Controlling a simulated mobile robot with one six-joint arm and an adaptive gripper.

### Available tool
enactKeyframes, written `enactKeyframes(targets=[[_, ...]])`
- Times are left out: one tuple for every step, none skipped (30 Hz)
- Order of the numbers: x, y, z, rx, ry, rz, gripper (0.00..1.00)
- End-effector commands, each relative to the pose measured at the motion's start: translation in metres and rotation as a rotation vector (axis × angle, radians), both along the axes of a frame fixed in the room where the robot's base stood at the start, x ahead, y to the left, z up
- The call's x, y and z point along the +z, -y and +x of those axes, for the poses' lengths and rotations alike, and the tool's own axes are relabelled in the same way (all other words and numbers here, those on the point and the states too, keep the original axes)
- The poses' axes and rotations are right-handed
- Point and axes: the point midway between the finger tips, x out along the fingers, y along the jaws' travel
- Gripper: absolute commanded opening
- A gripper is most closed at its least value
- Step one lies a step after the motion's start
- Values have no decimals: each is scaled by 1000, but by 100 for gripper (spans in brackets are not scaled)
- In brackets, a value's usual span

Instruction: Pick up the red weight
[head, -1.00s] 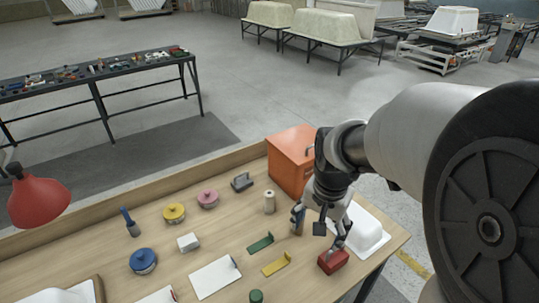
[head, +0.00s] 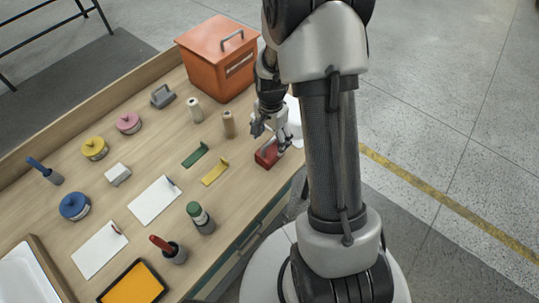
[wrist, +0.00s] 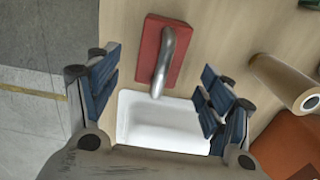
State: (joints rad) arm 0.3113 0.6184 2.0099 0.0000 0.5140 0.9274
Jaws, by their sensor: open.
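The red weight (head: 268,154) is a red block on the wooden table near its right edge. In the wrist view the red weight (wrist: 151,49) shows a grey metal bar handle along its top. My gripper (head: 272,132) is just above the weight in the head view and partly covers it. In the wrist view my gripper (wrist: 155,88) is open, with blue-padded fingers to the left and right of the handle line. Nothing is between the pads, and the weight lies a little beyond the fingertips.
A white tray (wrist: 165,122) lies beside the weight. An orange box (head: 215,62) stands at the table's back, with a brown cylinder (head: 228,124) near my gripper. A yellow bracket (head: 215,171) and green bracket (head: 195,154) lie left of the weight.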

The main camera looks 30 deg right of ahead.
Motion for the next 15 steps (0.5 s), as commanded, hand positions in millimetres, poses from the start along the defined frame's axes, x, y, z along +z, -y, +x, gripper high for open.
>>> enactKeyframes(targets=[[-8, 0, 0, 0, -1, 1, 73], [-11, 0, 0, 0, -1, 0, 73], [-13, 0, 0, 1, 0, 0, 73], [-14, 0, 0, 1, 1, 0, 73], [-15, 0, 0, 1, 1, -1, 73], [-16, 0, 0, 1, 1, -1, 73], [-17, 0, 0, 1, 1, 0, 73], [-19, -1, 0, 1, 0, 0, 73], [-22, -1, 0, 1, 0, 0, 73], [-26, -2, 0, 1, -1, 0, 73], [-30, -2, -1, 2, -1, 1, 73], [-36, -3, -1, 2, -1, 1, 73], [-41, -4, -1, 2, -1, 1, 73], [-46, -4, -1, 2, -1, 1, 73], [-53, -5, -1, 2, -1, 1, 73]])
